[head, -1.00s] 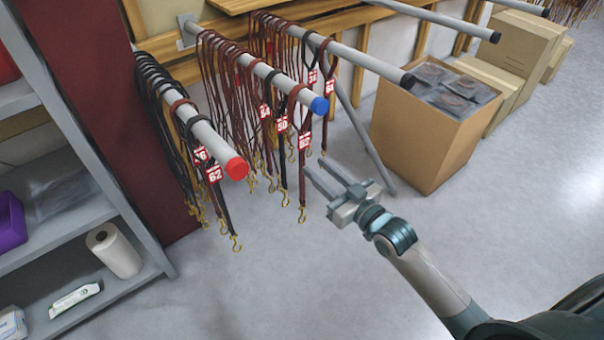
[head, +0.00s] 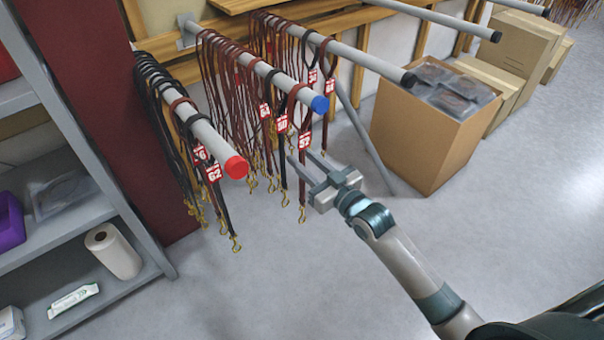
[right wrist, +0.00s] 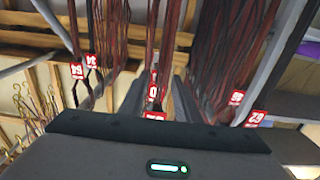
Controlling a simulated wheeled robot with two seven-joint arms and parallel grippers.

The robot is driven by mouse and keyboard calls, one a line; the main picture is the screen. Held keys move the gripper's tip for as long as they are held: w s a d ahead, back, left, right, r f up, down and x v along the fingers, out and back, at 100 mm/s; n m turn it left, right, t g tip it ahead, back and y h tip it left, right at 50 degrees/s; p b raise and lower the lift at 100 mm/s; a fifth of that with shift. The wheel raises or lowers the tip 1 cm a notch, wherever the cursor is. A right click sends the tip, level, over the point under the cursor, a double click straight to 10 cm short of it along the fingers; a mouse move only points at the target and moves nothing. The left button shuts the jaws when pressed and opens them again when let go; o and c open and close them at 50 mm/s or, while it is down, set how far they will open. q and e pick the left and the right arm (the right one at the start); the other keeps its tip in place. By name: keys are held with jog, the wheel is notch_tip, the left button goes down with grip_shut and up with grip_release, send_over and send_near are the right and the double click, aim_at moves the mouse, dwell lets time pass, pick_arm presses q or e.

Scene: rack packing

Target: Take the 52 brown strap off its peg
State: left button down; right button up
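The brown strap with a tag that looks like 52 (head: 304,141) hangs frontmost on the blue-capped peg (head: 319,104), its loop over the bar and a brass hook at its lower end. My right gripper (head: 300,156) is open, its two fingers pointing at the hanging straps at about the height of that tag. In the right wrist view, brown straps (right wrist: 153,45) with red tags show between and beyond the spread fingers (right wrist: 157,95). The lowest tag there is cut off by the gripper body. I cannot tell whether the fingers touch a strap. My left gripper is not in view.
Several other brown straps and a black one hang close behind on the same peg. A red-capped peg (head: 236,167) with black straps is to the left, and a black-capped peg (head: 408,80) to the right. A cardboard box (head: 420,140) stands right. The floor in front is clear.

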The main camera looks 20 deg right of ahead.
jog(key=shift+w+a, duration=0.15)
jog(key=shift+w, duration=0.2)
jog(key=shift+c, duration=0.2)
grip_shut()
jog(key=shift+r, duration=0.15)
